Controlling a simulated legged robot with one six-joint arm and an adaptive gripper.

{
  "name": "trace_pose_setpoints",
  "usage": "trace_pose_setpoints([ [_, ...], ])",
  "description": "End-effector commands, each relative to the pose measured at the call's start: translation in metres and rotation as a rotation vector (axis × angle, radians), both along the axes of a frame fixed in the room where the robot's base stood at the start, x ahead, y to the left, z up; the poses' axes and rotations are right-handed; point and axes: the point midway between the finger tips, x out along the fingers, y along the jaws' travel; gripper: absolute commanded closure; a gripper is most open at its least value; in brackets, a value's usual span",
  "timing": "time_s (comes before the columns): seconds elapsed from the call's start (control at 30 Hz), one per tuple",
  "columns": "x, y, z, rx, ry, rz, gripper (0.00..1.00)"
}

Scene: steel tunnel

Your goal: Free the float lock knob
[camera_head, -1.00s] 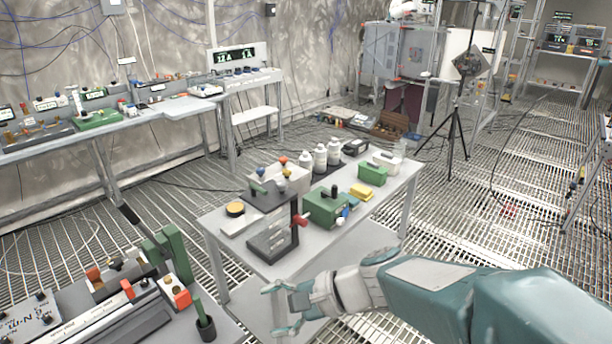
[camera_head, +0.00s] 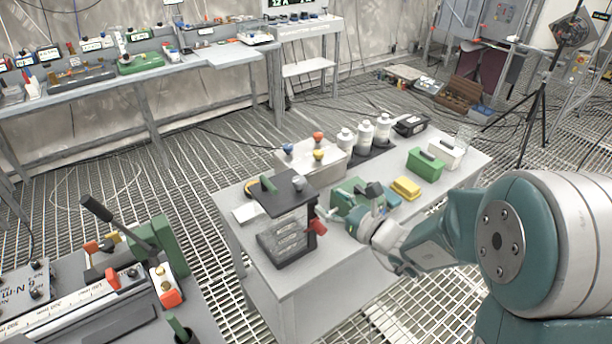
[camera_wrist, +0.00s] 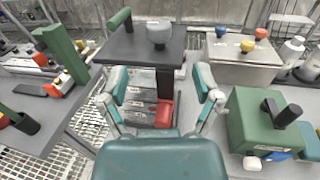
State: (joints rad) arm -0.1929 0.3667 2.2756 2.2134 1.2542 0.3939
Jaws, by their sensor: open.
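A dark stand (camera_head: 283,203) on the middle table has a black top plate, a green handle (camera_head: 268,184) and a grey round knob (camera_head: 298,183) on top. A red knob (camera_head: 318,226) sits on its side and also shows in the wrist view (camera_wrist: 163,112). I cannot tell which knob is the float lock. My gripper (camera_head: 348,208) is open and empty at the right of the stand. In the wrist view my gripper's fingers (camera_wrist: 162,97) are spread on either side of the red knob, with no contact visible. The grey knob (camera_wrist: 159,33) is farther up.
A green box (camera_wrist: 262,125) with a black lever stands right of my gripper. A bench (camera_head: 200,330) with a long black lever is at left.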

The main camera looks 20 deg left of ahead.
Motion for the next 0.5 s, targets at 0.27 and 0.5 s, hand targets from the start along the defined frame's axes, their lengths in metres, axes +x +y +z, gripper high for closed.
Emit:
trace_pose_setpoints([
  [0.27,0.024,0.043,0.000,0.002,-0.001,0.005,0.18],
  [0.5,0.043,0.074,0.000,0.002,-0.001,0.004,0.18],
])
